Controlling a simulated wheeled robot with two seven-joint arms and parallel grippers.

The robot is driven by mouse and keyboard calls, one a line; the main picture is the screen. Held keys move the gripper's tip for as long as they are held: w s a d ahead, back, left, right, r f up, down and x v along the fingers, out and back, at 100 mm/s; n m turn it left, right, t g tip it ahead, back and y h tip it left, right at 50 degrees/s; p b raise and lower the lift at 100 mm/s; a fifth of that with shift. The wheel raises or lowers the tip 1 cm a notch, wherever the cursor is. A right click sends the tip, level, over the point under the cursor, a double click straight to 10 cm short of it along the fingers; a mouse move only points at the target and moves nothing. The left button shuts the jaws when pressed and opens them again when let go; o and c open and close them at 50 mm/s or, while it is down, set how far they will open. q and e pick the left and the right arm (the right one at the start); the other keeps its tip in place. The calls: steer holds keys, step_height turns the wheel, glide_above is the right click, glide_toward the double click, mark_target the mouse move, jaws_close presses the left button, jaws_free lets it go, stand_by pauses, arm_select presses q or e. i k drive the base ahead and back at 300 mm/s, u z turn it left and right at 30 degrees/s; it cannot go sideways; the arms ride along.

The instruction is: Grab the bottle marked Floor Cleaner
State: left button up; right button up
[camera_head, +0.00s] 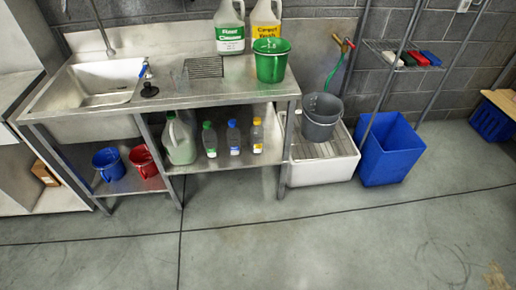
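Two large pale jugs stand on the steel counter, against the back wall. The left jug (229,30) has a green label; its text is small, and the lower word looks like "Cleaner". The right jug (265,20) has a yellow label with two words that I cannot read surely. The tops of both jugs are cut off by the picture edge. Neither gripper is in view.
A green bucket (270,66) stands on the counter in front of the jugs. A sink (105,82) and a drain rack (204,67) are to the left. A grey bucket (321,116) and a blue bin (388,150) stand right. The floor in front is clear.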

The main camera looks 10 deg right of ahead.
mark_target(209, 137)
steer(key=z, duration=0.25)
steer(key=i, duration=1.65)
steer(key=u, duration=1.1)
steer(key=i, duration=0.35)
steer(key=u, duration=0.3)
